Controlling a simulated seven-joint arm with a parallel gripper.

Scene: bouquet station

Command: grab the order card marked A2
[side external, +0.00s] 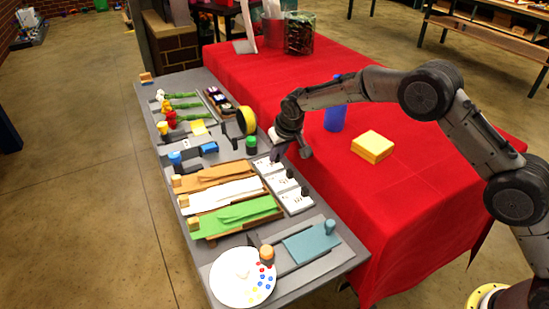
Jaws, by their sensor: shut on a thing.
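Three white order cards lie in a short row on the grey board, right of the paper stacks: a far card (266,166), a middle card (279,184) and a near card (296,203). Their marks are too small to read. A dark knob shows on the middle card and on the near card. My gripper (277,157) points down at the far card and is shut on it, near its back edge. The fingers hide the grasped part. I cannot tell whether the card is lifted.
Brown, white and green paper stacks (237,217) lie left of the cards. A green cylinder (251,145) and a yellow tape roll (246,121) stand behind. A blue cylinder (335,117) and yellow block (372,147) sit on the red cloth. A round white palette (232,285) is in front.

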